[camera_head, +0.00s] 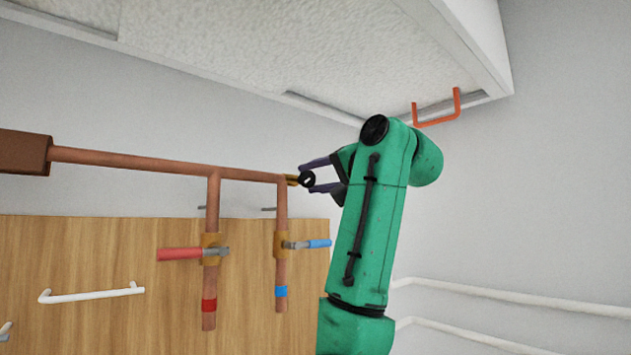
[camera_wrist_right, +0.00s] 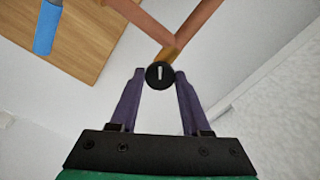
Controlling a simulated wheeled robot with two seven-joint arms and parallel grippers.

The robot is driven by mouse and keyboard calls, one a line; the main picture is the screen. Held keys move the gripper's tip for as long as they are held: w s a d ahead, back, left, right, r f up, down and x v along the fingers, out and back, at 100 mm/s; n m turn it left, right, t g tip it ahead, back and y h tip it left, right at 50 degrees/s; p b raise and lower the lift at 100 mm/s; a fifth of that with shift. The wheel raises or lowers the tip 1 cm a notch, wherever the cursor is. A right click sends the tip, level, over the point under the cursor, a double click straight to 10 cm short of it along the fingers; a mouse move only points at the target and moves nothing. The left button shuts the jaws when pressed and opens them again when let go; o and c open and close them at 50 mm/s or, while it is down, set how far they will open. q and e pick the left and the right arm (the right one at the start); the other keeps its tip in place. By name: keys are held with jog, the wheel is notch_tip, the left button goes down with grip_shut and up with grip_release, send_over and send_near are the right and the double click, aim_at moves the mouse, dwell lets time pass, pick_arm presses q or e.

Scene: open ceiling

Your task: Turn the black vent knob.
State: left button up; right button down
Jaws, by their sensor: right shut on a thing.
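The black vent knob (camera_head: 307,179) sits at the right end of the horizontal copper pipe, on a brass fitting (camera_head: 292,180). In the right wrist view the knob (camera_wrist_right: 160,75) is a round black disc with a white line that stands nearly upright. My right gripper (camera_head: 312,175) reaches in from the right, and its two purple fingers (camera_wrist_right: 159,80) lie on either side of the knob, shut on it. My green right arm hides part of the wall behind it. My left gripper is in neither view.
Copper pipes (camera_head: 130,161) drop past a wooden panel (camera_head: 110,240). A red-handled valve (camera_head: 180,254) and a blue-handled valve (camera_head: 318,243) are below the knob. A white ceiling panel (camera_head: 270,45) and an orange handle (camera_head: 437,121) are above. White rails (camera_head: 520,298) run along the right wall.

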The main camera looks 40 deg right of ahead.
jog(key=n, duration=0.5)
jog(key=shift+r+b, duration=0.2)
jog(key=shift+b, duration=0.1)
jog(key=shift+n, duration=0.3)
jog(key=shift+c, duration=1.8)
grip_release()
jog(key=shift+w, duration=0.1)
jog(key=shift+w+f, duration=0.2)
jog(key=shift+w, duration=0.1)
jog(key=s+b, duration=0.5)
jog(key=s, duration=0.9)
jog(key=shift+s+a, duration=0.15)
jog(key=shift+s, duration=0.25)
jog(key=shift+w, duration=0.15)
